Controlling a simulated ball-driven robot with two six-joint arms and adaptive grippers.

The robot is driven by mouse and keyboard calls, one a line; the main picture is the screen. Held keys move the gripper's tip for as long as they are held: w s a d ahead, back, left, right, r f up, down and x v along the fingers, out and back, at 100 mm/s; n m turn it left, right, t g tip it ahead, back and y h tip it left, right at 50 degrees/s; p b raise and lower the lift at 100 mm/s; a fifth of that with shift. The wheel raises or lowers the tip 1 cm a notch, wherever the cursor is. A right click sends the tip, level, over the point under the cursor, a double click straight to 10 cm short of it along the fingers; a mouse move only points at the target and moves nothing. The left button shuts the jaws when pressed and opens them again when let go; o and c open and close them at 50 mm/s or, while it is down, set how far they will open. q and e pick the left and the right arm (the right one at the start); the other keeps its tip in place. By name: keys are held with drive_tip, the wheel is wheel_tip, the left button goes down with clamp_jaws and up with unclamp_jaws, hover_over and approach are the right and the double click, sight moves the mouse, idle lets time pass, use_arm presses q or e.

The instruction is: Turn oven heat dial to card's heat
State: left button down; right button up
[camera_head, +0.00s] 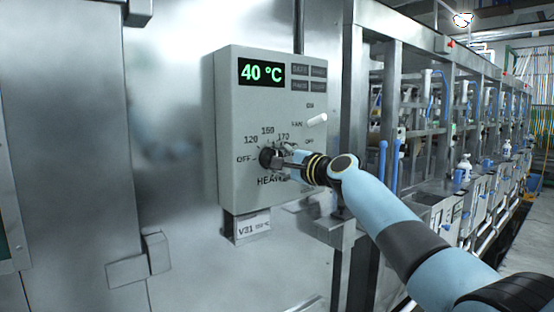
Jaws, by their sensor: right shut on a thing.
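The grey oven control box (232,125) is on the steel oven wall. Its green display (261,72) reads 40 °C. The black heat dial (267,158) is low on the box, with OFF, 120, 150 and 170 marked around it. My right gripper (279,159) is at the dial, shut on it. The gripper hides part of the dial, so I cannot tell its setting. A small card (252,227) hangs below the box and reads V31, with a smaller line that looks like 150 °C. My left gripper is not in view.
A white fan switch (317,119) sits above my right gripper on the box. A steel bracket (338,232) juts out below right of the box. A row of framed dyeing machines (440,130) runs back on the right. The steel wall to the left is flat, with a latch (140,262).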

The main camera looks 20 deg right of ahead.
drive_tip(key=shift+f, duration=0.1)
drive_tip(key=o, duration=1.2)
drive_tip(key=v, duration=1.2)
